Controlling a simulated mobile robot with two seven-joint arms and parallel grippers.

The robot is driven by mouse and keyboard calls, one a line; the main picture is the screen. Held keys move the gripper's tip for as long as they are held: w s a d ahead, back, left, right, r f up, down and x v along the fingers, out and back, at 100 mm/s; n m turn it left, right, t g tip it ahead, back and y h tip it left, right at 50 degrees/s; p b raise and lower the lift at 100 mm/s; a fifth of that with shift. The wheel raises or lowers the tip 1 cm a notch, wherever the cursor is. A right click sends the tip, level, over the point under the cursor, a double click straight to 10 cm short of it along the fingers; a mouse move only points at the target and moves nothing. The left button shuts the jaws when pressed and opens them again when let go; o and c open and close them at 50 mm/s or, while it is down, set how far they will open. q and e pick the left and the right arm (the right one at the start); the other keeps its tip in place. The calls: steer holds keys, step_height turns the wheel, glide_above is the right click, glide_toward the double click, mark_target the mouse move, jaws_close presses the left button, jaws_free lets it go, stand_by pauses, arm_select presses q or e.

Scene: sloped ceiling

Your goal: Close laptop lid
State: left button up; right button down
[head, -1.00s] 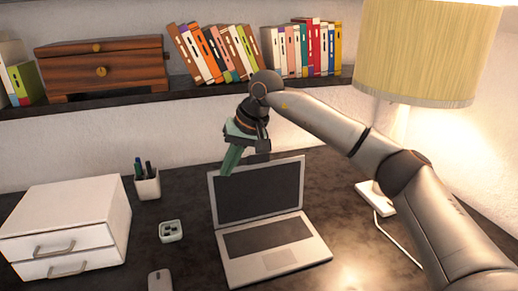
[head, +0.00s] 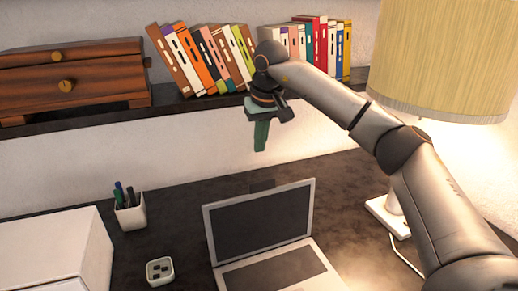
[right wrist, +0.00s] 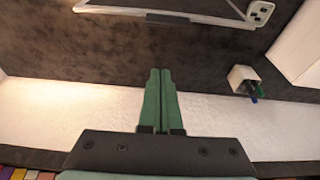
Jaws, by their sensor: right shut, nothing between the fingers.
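The laptop (head: 265,225) stands open on the dark desk, its lid raised and tilted back a little, the dark screen facing me. Its lower front edge is cut off by the head view. In the right wrist view the top of the lid (right wrist: 170,18) shows as a thin light edge at the top. My right gripper (head: 260,148) is shut and empty, pointing down above and behind the lid, apart from it. Its green fingers (right wrist: 159,72) lie together in the right wrist view. My left gripper is not in view.
A pen cup (head: 129,212), a small white dish (head: 160,271) and a white drawer box (head: 55,255) stand left of the laptop. A shelf with books (head: 205,60) and a wooden chest (head: 70,75) runs behind. A lamp (head: 440,60) stands right.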

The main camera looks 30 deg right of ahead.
step_height(320, 180, down, 8)
steer(key=s, duration=0.2)
steer(key=shift+a+p, duration=0.2)
steer(key=shift+p, duration=0.25)
stand_by(0.4)
